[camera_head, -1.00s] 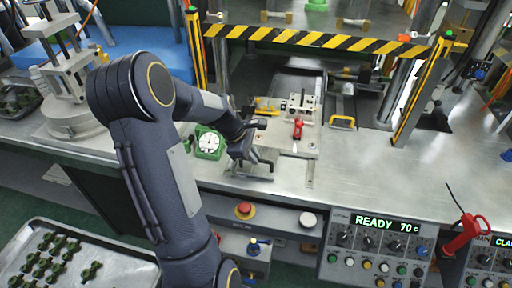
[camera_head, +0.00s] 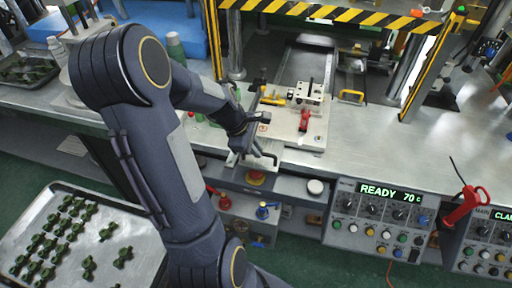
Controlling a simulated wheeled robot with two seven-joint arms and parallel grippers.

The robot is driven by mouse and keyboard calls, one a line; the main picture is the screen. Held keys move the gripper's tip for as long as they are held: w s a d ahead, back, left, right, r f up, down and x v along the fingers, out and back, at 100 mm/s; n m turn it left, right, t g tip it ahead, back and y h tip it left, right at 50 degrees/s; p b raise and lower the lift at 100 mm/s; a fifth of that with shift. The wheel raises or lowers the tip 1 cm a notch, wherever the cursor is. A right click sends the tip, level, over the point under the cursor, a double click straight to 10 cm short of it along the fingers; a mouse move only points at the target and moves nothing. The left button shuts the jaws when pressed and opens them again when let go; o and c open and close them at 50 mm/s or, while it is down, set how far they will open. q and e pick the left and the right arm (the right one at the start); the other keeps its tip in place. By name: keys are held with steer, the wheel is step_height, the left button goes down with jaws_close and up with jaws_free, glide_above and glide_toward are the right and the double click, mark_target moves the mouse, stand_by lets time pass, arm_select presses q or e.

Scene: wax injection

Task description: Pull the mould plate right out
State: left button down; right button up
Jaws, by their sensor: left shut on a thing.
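The mould plate (camera_head: 290,130) is a pale metal slab lying on the bench in front of the press. It carries a block, a red clamp (camera_head: 305,119) and a yellow-handled clamp (camera_head: 272,99). Its front reaches the bench's front edge. My left gripper (camera_head: 251,147) is at the plate's front left, shut on a grey bar-like handle (camera_head: 268,157). My own fingers and wrist partly hide the grip. My right gripper is not in view.
A yellow-black striped barrier (camera_head: 340,13) crosses above the press opening, with a post (camera_head: 424,70) at right. The control panel (camera_head: 380,220) reads READY 70 C. A tray (camera_head: 130,215) of green parts is at lower left. The bench is clear right of the plate.

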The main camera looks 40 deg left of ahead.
arm_select(q)
steer(key=shift+w+a, duration=0.1)
steer(key=c, duration=1.5)
jaws_free()
steer(key=v, duration=0.7)
steer(key=shift+r, duration=0.4)
